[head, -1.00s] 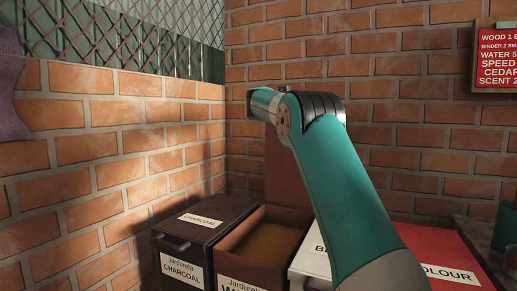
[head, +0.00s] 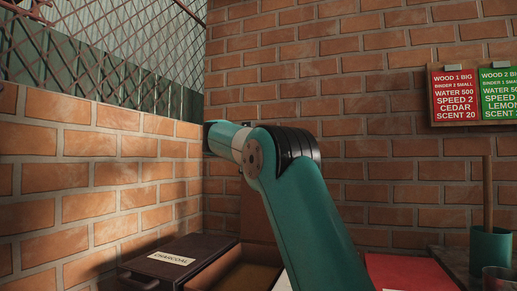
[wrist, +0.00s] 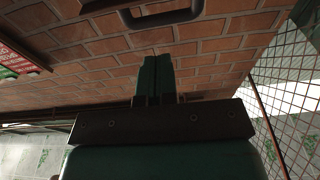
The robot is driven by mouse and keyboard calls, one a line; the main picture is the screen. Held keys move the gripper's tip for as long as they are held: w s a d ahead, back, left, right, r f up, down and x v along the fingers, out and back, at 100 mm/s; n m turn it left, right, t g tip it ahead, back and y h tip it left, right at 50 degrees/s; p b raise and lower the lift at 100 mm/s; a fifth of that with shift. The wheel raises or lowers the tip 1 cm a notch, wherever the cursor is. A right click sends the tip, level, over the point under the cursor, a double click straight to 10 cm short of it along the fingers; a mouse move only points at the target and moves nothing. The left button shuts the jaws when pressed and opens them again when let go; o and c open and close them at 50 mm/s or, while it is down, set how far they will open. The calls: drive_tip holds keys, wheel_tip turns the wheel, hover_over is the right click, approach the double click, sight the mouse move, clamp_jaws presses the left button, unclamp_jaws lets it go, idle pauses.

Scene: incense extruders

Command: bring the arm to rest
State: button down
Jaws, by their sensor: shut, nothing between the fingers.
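My gripper (wrist: 156,60) shows in the wrist view with its two green fingers together and nothing between them. It is apart from the brick wall (wrist: 100,60) behind it in that view. In the head view my teal arm rises from the lower right and bends near the middle; the gripper itself is hidden there.
A charcoal bin (head: 180,250) and an open-topped brown bin (head: 245,277) stand low by the wall corner. A red lid (head: 410,272) is right of my arm. A green pot (head: 490,250) stands far right. A dark handle (wrist: 160,14) shows in the wrist view.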

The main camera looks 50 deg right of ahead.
drive_tip(key=shift+s+a+f, duration=0.1)
drive_tip(key=shift+s+a, duration=0.2)
drive_tip(key=shift+a, duration=0.3)
